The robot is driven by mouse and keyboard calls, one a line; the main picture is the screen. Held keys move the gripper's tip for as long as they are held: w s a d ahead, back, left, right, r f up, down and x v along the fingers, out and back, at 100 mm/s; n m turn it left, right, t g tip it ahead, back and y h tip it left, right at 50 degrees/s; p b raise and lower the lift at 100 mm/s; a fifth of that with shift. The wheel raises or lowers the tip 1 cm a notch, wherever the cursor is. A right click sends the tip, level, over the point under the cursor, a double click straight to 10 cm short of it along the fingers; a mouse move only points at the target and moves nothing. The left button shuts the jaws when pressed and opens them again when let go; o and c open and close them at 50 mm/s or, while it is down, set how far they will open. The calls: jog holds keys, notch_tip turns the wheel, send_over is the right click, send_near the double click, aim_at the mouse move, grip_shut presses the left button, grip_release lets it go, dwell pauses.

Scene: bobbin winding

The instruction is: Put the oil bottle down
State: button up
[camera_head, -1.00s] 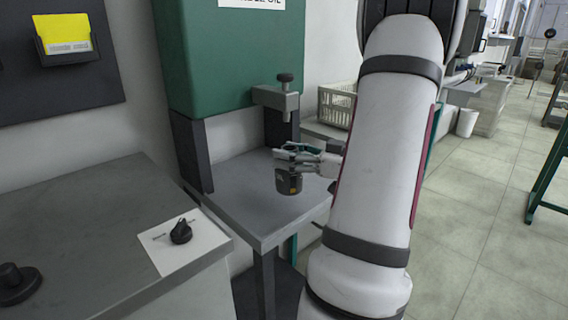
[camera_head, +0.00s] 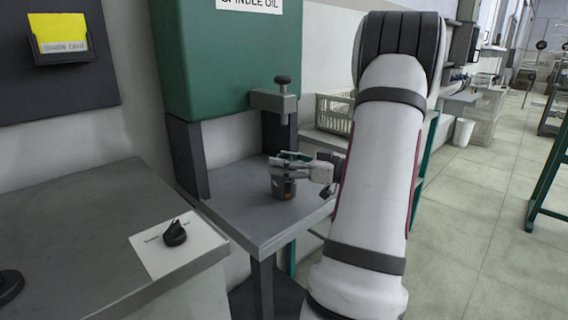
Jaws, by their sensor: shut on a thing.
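The oil bottle (camera_head: 284,188) is a small dark bottle with a faint yellowish mark. It is upright at the grey shelf (camera_head: 240,208) under the green spindle oil tank (camera_head: 228,60). My gripper (camera_head: 284,164) reaches in from the right and is shut on the upper part of the bottle, hiding its top. The bottle's base appears to be at the shelf surface, but I cannot tell for certain whether it touches. The tank's tap (camera_head: 283,98) is above the bottle.
A card holder (camera_head: 60,40) hangs on the wall. A cream crate (camera_head: 334,112) stands behind my arm. The shelf's left and front parts are clear.

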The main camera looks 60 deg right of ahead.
jog(key=shift+f, duration=0.1)
jog(key=o, duration=1.5)
jog(key=shift+s, duration=0.3)
jog(key=s+p, duration=0.1)
jog(key=s, duration=0.2)
jog(key=s+d, duration=0.1)
jog(key=s, duration=0.3)
jog(key=s+d+p, duration=0.1)
jog(key=s, duration=0.3)
jog(key=shift+s+p, duration=0.15)
jog(key=shift+p, duration=0.15)
